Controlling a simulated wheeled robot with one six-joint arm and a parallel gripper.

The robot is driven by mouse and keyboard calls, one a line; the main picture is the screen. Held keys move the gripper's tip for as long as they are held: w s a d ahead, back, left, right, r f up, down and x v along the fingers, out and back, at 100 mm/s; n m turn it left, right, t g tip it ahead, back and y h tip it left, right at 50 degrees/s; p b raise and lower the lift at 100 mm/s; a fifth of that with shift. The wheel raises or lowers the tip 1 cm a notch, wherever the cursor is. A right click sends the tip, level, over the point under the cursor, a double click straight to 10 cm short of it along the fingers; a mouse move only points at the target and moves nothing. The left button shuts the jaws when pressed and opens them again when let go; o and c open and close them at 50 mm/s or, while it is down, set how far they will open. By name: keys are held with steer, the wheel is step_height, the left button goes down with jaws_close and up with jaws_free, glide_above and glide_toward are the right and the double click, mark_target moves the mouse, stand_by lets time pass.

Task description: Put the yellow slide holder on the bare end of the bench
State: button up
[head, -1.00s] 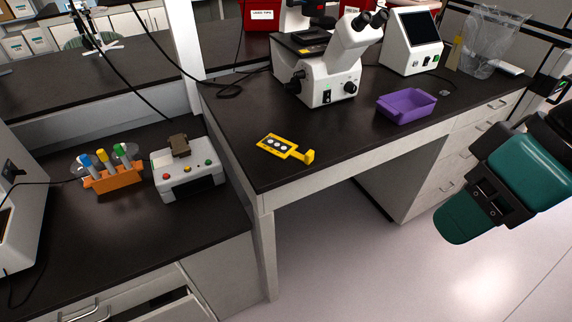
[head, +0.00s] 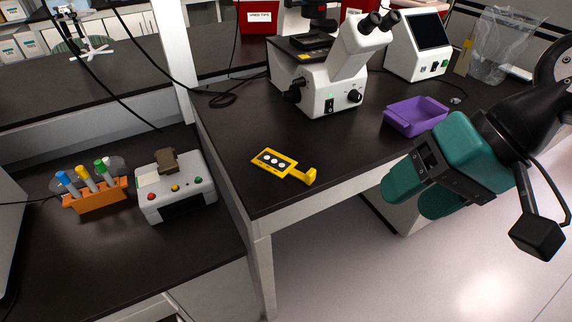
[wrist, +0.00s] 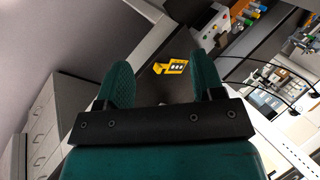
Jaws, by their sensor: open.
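The yellow slide holder (head: 278,162) lies flat on the black bench (head: 265,195) near its front left corner, with pale round spots on its plate and an upright tab at its right end. It also shows in the wrist view (wrist: 172,67), between and beyond my fingers. My teal gripper (head: 412,194) is in front of the bench's right part, to the right of the holder and well apart from it. In the wrist view my gripper (wrist: 163,85) has its two fingers spread with nothing between them.
A purple tray (head: 416,117) and a white microscope (head: 335,75) stand behind the holder. On the left bench are an orange tube rack (head: 95,197) and a white box with coloured buttons (head: 178,190). The bench around the holder is clear.

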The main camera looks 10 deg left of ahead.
steer(key=w+f+m+t+y+b, duration=0.3)
steer(key=w+f+m+y+b, duration=0.15)
steer(key=w+f+m, duration=0.85)
steer(key=m+t+b, duration=0.3)
steer(key=m+t, duration=0.1)
steer(key=m, duration=0.8)
glide_toward(314, 173)
steer(key=shift+m+y, duration=0.3)
steer(key=shift+y, duration=0.05)
steer(key=p+x, duration=0.1)
steer(key=x, duration=0.2)
steer(key=p+x, duration=0.1)
steer(key=x, duration=0.3)
steer(key=p+x, duration=0.1)
steer(key=x, duration=0.2)
steer(key=shift+w+f, duration=0.15)
steer(key=shift+f, duration=0.35)
steer(key=c, duration=1.1)
steer(key=shift+r, duration=0.1)
